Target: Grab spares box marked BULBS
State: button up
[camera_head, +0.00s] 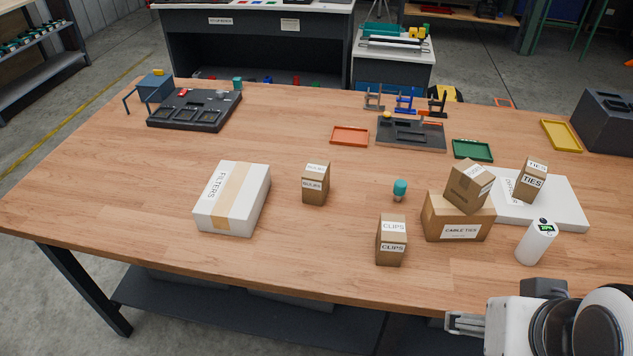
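A small brown box (316,190) stands upright left of the table's middle. Its small white labels appear to read BULBS, though the print is blurred. Nothing touches it, and bare wood surrounds it. My gripper (464,323) is partly in view at the bottom right, in front of the table's near edge. It is well to the right of and nearer than the box. Its finger opening is not clear, and nothing is visibly held.
A white FILTERS box (232,199) lies left of it. A CLIPS box (391,243), a CABLE TIES box (458,218) with a tilted box (468,187) on top, a teal-topped item (399,189) and a white cylinder (536,241) stand to its right.

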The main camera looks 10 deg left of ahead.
jog(key=shift+o, duration=0.5)
jog(key=shift+w, duration=0.1)
jog(key=w+a+r+n+t+y, duration=0.1)
jog(key=w+a+r+y, duration=0.1)
jog(key=w+a, duration=0.55)
jog(key=w+a+r+t+y, duration=0.15)
jog(key=w+a, duration=0.35)
jog(key=w, duration=0.5)
jog(key=m+t+h, duration=0.2)
jog(key=t, duration=0.3)
send_over(312, 181)
jog(key=s+d, duration=0.1)
jog(key=s, duration=0.2)
notch_tip(312, 181, down, 13)
jog(key=f+h, duration=0.1)
jog(key=f, duration=0.1)
jog(key=a+f+h, duration=0.1)
jog(key=f, duration=0.1)
jog(key=shift+w+f, duration=0.2)
jog(key=shift+f, duration=0.1)
jog(key=shift+s+a+f+t+h, duration=0.15)
jog(key=shift+f+t+h, duration=0.15)
jog(key=shift+f, duration=0.35)
jog(key=shift+x, duration=1.3)
